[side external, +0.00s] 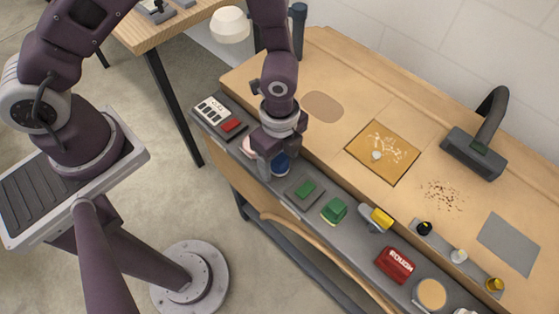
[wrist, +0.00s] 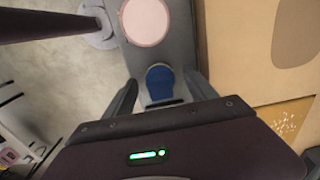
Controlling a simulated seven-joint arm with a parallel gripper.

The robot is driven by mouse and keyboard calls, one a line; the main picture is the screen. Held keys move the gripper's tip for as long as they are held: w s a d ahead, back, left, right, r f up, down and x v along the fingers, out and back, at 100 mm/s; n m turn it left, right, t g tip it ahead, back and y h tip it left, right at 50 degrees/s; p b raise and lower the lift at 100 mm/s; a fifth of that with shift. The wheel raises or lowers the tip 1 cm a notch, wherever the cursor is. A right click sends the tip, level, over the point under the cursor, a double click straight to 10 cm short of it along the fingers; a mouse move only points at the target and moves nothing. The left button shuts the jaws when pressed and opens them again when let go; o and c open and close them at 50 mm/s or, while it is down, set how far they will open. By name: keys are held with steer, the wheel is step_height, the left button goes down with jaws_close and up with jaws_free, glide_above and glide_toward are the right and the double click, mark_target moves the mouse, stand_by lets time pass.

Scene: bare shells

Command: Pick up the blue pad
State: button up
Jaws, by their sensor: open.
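The blue pad (wrist: 159,79) shows in the wrist view between my gripper's open fingers, low on the grey strip. In the side external view the blue pad (side external: 280,163) is partly hidden behind my gripper (side external: 267,172), which is over the grey strip. My gripper also shows in the wrist view (wrist: 160,92), with one dark finger on each side of the pad. The fingers look apart from the pad, and nothing is held. I cannot tell the exact height of the fingertips over the strip.
A round pink pad (wrist: 146,20) lies near the blue one on the strip. A green block (side external: 305,189), a green brush-like item (side external: 334,210), a yellow-topped item (side external: 380,218) and a red box (side external: 394,264) line the strip. The raised wooden top (side external: 330,65) borders it.

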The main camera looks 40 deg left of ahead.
mark_target(280, 157)
jaws_close()
step_height(280, 157, up, 10)
steer(key=shift+r, duration=0.1)
steer(key=c, duration=0.6)
jaws_free()
steer(key=c, duration=0.7)
